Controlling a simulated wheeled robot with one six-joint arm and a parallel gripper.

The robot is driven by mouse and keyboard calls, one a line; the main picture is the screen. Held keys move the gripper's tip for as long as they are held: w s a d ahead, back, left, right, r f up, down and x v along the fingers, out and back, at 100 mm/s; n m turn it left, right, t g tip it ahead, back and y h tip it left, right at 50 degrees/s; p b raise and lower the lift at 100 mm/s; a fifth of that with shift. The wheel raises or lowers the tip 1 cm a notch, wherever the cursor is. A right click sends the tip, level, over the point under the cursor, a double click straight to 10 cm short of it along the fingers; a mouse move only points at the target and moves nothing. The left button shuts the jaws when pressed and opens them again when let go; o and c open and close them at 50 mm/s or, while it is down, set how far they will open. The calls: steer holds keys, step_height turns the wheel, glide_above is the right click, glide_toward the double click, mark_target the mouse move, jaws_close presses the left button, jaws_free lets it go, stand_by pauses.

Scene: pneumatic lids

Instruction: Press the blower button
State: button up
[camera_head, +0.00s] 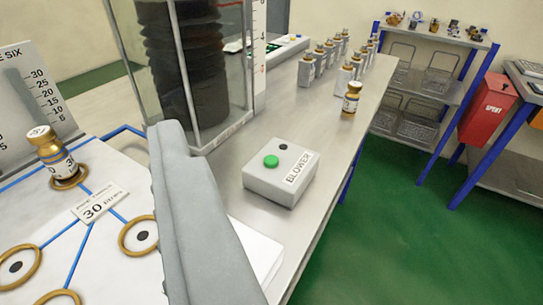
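The blower button (271,161) is a small green round button on top of a light grey box (270,188) labelled BLOWER. The box stands on the grey metal bench, right of centre. A small dark round spot (283,147) sits behind the button on the same box. My gripper (170,130) shows as a grey finger shape rising from the bottom edge, left of the box and in the near foreground. Its tip appears apart from the button in the picture. I cannot tell whether a second finger is beside it or out of frame. Nothing held is visible.
A clear case (225,95) with a black bellows (183,60) stands behind the box. Several vials (351,97) line the bench (325,165). A red SPENT bin (488,108) hangs at right.

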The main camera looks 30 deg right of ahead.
jaws_close()
stand_by(1.5)
